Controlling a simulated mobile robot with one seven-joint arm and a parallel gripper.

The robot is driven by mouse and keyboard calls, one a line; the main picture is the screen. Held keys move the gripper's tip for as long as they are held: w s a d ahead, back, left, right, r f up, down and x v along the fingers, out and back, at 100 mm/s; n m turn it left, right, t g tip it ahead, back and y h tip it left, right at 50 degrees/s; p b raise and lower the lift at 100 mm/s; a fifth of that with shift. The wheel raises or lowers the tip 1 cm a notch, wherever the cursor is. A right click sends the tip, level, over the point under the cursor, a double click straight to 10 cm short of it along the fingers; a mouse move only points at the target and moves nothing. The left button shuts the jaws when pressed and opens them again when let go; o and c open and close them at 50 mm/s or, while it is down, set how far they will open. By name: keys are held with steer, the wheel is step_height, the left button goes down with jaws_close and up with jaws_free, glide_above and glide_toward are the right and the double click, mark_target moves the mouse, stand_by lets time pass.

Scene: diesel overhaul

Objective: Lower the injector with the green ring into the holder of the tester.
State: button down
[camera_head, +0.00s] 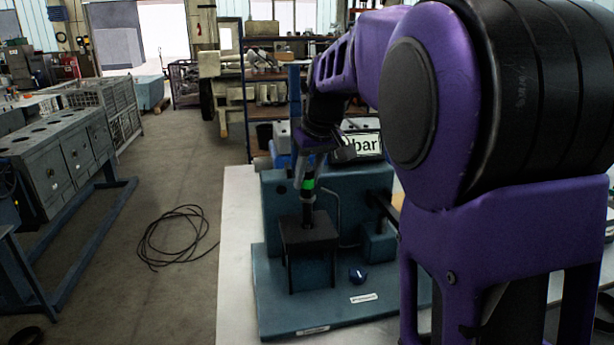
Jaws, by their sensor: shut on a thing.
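The injector with the green ring (308,186) is upright in the camera_head view. My gripper (308,170) is shut on its upper part, just above the green ring. The injector's lower end is at the top of the dark holder (309,238) of the tester (270,285). Its tip is hidden, and I cannot tell from this view how deep it sits in the holder. The tester is a teal machine with a flat base, a rear housing and a display (366,144) reading "bar", partly covered by my arm.
The tester stands on a pale table (235,230). My purple arm covers the right side. A grey workbench (60,160) stands left, and a black cable (175,235) lies on the floor.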

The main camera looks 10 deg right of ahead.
mark_target(309, 198)
steer(key=shift+f, duration=0.1)
steer(key=shift+f+b, duration=1.25)
steer(key=shift+f, duration=0.55)
steer(key=shift+f+b, duration=0.95)
steer(key=shift+f, duration=0.25)
steer(key=shift+c, duration=0.8)
jaws_free()
